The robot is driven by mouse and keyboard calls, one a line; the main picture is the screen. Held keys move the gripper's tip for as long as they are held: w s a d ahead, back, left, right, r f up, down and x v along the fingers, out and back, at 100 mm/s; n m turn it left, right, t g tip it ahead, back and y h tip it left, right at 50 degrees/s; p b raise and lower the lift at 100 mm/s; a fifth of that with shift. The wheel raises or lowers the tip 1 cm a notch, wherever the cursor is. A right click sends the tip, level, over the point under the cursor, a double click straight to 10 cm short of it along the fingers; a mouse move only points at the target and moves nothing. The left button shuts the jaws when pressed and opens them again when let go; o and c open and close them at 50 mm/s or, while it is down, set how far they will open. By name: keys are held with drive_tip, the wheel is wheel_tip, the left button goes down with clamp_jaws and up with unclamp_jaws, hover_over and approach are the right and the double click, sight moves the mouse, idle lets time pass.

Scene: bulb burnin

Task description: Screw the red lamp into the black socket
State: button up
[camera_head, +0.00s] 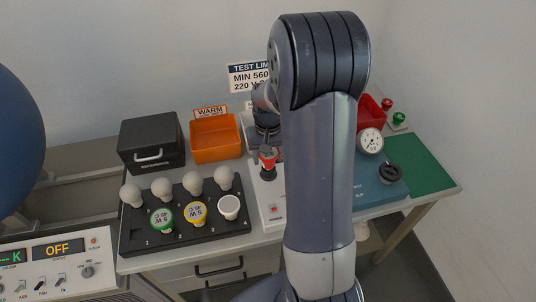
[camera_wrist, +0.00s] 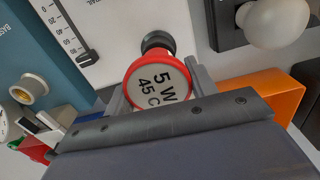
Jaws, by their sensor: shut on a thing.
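The red lamp (camera_wrist: 160,84) has a red rim and a pale face marked "5 W 45 C". It sits between the two fingers of my gripper (camera_wrist: 155,88), which is shut on it. In the head view the lamp (camera_head: 268,159) shows just left of my arm, below my gripper (camera_head: 267,150). The black socket (camera_wrist: 157,42) is a dark ring on the white plate, partly covered by the lamp in the wrist view. In the head view the dark socket (camera_head: 268,175) lies right below the lamp. I cannot tell whether the lamp's base is in it.
A black rack (camera_head: 180,240) at the left holds white bulbs and green-, yellow- and white-topped lamps. A dark box (camera_head: 150,143) and an orange bin (camera_head: 215,138) marked "WARM" stand behind it. A teal unit (camera_head: 375,185) and a green mat (camera_head: 422,165) lie to the right.

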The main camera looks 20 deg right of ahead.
drive_tip(key=m, duration=0.6)
drive_tip(key=shift+s+d+f+m, duration=0.1)
drive_tip(key=shift+s+m, duration=0.1)
drive_tip(key=shift+m, duration=0.1)
drive_tip(key=m, duration=0.6)
drive_tip(key=shift+s, duration=0.2)
drive_tip(key=m, duration=0.5)
drive_tip(key=shift+s+m, duration=0.15)
drive_tip(key=shift+m, duration=0.15)
drive_tip(key=m, duration=0.4)
drive_tip(key=shift+s, duration=0.1)
drive_tip(key=o, duration=0.9)
drive_tip(key=shift+c, duration=0.2)
drive_tip(key=shift+d, duration=0.1)
